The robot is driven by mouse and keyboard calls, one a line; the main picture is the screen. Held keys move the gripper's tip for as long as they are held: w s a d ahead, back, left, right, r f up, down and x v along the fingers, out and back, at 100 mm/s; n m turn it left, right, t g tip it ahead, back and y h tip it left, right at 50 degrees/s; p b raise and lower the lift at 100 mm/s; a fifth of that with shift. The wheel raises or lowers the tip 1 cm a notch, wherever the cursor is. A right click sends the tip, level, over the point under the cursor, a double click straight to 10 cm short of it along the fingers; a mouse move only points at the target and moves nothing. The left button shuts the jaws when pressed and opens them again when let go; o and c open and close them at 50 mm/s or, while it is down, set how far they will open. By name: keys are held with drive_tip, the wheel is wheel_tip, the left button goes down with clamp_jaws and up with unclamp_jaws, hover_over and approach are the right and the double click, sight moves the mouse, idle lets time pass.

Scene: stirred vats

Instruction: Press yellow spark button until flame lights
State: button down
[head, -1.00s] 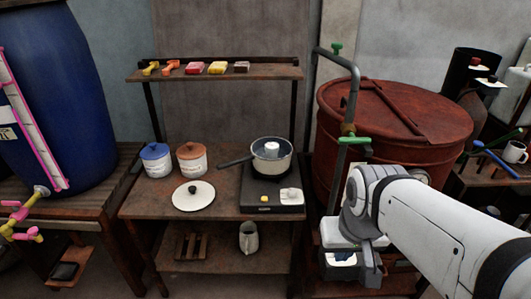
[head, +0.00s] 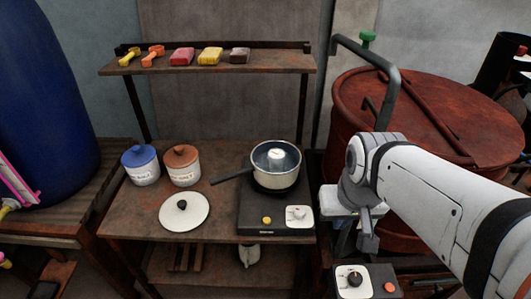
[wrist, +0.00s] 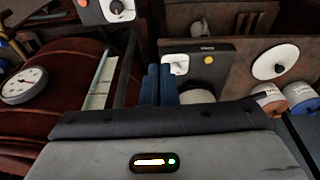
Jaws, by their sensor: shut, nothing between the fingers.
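The yellow spark button (head: 267,220) is on the front of a dark single-burner stove (head: 250,205), left of a white knob plate (head: 299,216). In the wrist view the yellow button (wrist: 208,60) shows right of the white knob plate (wrist: 176,64). A pot (head: 275,165) with a handle to the left sits on the burner; no flame is visible around its base. My gripper (wrist: 160,72) is shut and empty, its blue-grey fingers together. In the head view it hangs right of the stove, apart from the button.
On the table stand a blue-lidded jar (head: 141,166), a brown-lidded jar (head: 183,166) and a white lid (head: 184,210). A shelf (head: 215,66) holds scoops and packets. A rusty red vat (head: 430,105) stands right; a second control panel (head: 368,281) sits lower right.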

drive_tip(key=m+y+b, duration=0.4)
drive_tip(key=m+y, duration=0.5)
drive_tip(key=m, duration=0.4)
hover_over(270, 221)
wheel_tip(270, 221, down, 13)
drive_tip(key=shift+w+f+t, duration=0.15)
drive_tip(key=shift+t, duration=0.15)
wheel_tip(270, 221, down, 8)
drive_tip(key=b, duration=0.5)
drive_tip(key=shift+r+b, duration=0.2)
drive_tip(key=shift+b, duration=0.2)
drive_tip(key=shift+f+b, duration=0.6)
drive_tip(key=shift+b, duration=0.1)
drive_tip(key=shift+f, duration=0.15)
drive_tip(key=shift+f+b, duration=0.3)
drive_tip(key=shift+b, duration=0.25)
